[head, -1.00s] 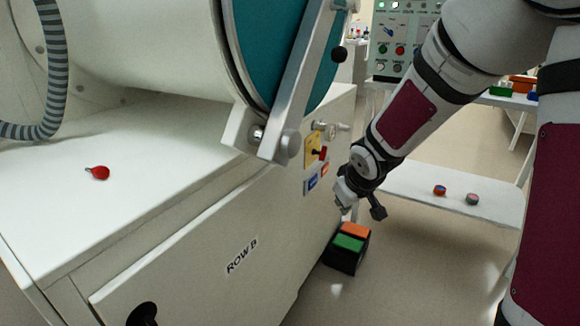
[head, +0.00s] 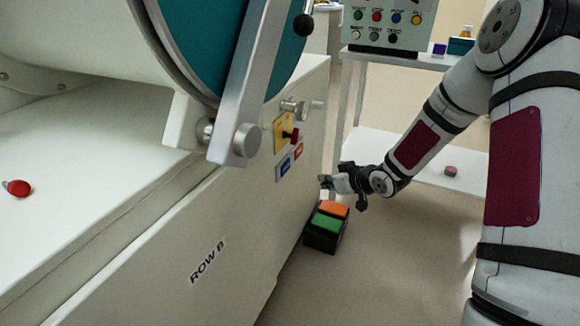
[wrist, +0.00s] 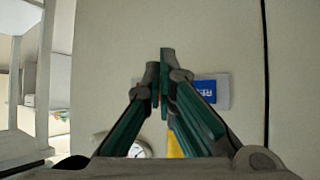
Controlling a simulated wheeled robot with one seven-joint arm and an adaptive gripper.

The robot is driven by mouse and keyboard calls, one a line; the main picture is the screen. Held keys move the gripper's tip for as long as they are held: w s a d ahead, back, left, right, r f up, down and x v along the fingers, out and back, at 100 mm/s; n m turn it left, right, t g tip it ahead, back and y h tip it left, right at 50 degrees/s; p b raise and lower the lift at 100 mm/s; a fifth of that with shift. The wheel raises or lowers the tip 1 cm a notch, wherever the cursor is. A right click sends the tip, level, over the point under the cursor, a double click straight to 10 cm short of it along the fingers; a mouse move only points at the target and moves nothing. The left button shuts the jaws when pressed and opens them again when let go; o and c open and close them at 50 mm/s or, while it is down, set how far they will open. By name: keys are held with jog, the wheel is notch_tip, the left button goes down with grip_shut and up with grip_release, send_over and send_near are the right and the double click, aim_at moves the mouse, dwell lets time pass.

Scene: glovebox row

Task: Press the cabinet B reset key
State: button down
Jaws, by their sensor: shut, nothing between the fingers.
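The cabinet marked ROW B (head: 235,235) fills the left and middle of the head view. A small plate on its face holds a blue key (head: 285,166) and an orange-red key (head: 298,151). In the wrist view the blue key (wrist: 206,89) carries white, upside-down letters that look like "RE". My gripper (head: 325,182) is right of these keys in the head view, pointing at the cabinet face.
A yellow plate with a red handle (head: 287,133) and a metal valve (head: 300,107) sit above the keys. A black box with orange and green tops (head: 326,225) stands on the floor below my gripper. A shelf (head: 420,165) and control panel (head: 388,25) stand behind.

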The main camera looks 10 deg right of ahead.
aim_at(286, 167)
jog(key=w+a+b, duration=0.3)
jog(key=w+a, duration=0.2)
jog(key=a, duration=0.2)
dwell(0.6)
jog(key=shift+w+a, duration=0.15)
dwell(1.1)
jog(key=shift+w+a, duration=0.2)
jog(key=shift+a, duration=0.1)
jog(key=shift+w+a, duration=0.2)
jog(key=shift+a, duration=0.1)
dwell(1.0)
jog(key=shift+d, duration=0.1)
jog(key=shift+s+d, duration=0.5)
jog(key=shift+d, duration=0.05)
jog(key=shift+d, duration=0.1)
